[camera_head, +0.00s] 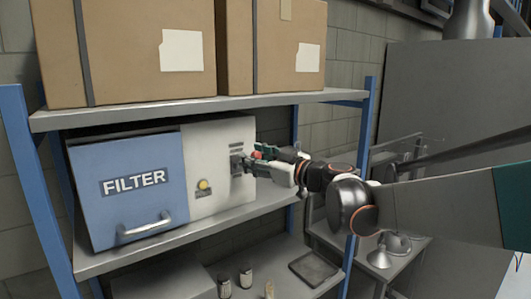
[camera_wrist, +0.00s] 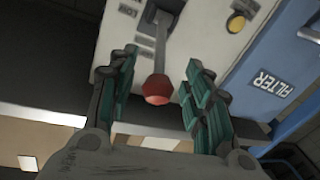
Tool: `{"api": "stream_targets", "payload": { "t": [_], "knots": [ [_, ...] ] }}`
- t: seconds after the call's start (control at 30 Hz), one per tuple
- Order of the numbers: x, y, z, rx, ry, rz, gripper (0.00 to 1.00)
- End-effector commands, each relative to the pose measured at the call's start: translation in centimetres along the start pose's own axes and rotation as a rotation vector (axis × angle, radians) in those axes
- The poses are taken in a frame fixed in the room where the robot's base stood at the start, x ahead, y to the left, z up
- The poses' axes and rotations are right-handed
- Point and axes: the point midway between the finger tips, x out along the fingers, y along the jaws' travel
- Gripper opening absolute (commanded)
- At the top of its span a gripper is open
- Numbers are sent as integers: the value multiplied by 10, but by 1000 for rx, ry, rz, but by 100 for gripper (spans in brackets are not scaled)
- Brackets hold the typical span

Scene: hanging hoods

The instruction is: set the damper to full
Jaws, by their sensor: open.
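The damper control is a lever with a red knob (camera_wrist: 158,88) on a grey stem, set in a slot on the white panel of the filter unit (camera_head: 215,160). In the head view the red knob (camera_head: 257,154) shows beside the fingers. A label reading LOW (camera_wrist: 127,10) is next to the slot in the wrist view; other labels are hidden or too small to read. My gripper (camera_wrist: 160,92) is open, with one green-padded finger on each side of the knob and a gap to both. In the head view my gripper (camera_head: 262,163) is in front of the panel's right part.
The unit's blue FILTER door (camera_head: 128,187) has a handle (camera_head: 145,228). A yellow button (camera_head: 203,187) is on the panel. A shelf (camera_head: 200,106) with cardboard boxes (camera_head: 130,50) is just above. Small jars (camera_head: 246,276) stand below.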

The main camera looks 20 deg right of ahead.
Motion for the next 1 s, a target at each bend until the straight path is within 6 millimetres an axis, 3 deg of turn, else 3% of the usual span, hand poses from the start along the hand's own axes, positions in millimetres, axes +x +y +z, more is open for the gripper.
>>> {"api": "stream_targets", "payload": {
  "t": [0.27,0.47,0.5,1.0],
  "knots": [
    [-2,-1,0,0,0,0,46],
    [-2,-1,0,0,0,0,3],
    [-2,-1,0,0,0,0,0],
    [-4,-2,6,-5,39,8,0]
  ]
}}
